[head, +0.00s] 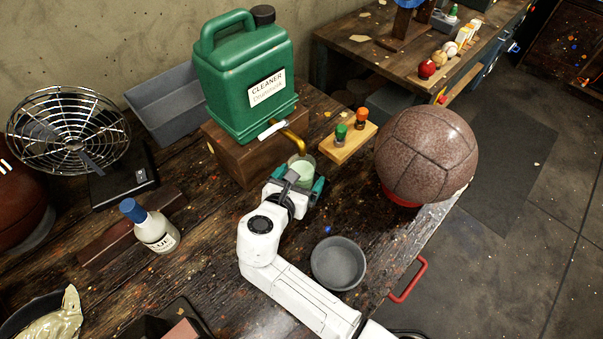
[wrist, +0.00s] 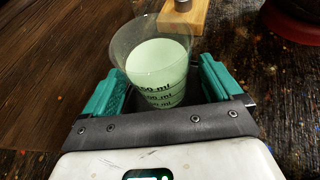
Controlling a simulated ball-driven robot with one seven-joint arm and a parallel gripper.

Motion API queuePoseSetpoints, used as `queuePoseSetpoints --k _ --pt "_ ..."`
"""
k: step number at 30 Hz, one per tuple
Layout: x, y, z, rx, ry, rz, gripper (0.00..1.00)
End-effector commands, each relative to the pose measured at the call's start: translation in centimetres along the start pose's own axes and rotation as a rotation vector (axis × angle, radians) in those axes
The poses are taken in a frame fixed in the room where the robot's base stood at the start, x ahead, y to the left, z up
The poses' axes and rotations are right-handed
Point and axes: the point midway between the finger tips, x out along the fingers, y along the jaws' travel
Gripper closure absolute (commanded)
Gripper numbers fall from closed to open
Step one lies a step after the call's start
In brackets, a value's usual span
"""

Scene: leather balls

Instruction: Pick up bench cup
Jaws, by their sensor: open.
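The bench cup (head: 301,168) is a clear measuring cup with pale green liquid and black ml marks. It stands upright on the workbench (head: 225,250), just below the tap of the green cleaner jug (head: 245,75). In the wrist view the cup (wrist: 155,65) is between the two green fingers of my gripper (wrist: 155,90). My gripper (head: 298,188) is open, with a finger on each side of the cup and a gap on both sides. The cup's base is partly hidden by the gripper body.
The jug stands on a wooden block (head: 235,155), its yellow spout (head: 292,140) above the cup. A wooden holder with small bottles (head: 348,142) and a brown leather ball (head: 427,152) are to the right. A grey bowl (head: 338,263) and glue bottle (head: 150,226) are nearer.

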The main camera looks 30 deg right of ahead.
Motion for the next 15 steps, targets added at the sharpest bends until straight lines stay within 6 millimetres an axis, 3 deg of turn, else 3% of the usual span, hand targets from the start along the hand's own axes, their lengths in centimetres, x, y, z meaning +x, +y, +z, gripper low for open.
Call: queuePoseSetpoints --k 4,11,15 --pt "1.36 0.06 0.15 0.002 -0.001 0.001 0.08" --pt "1.54 0.05 0.1 0.002 -0.001 0.001 0.08" --pt "1.53 0.05 0.1 0.002 -0.001 0.001 0.18"
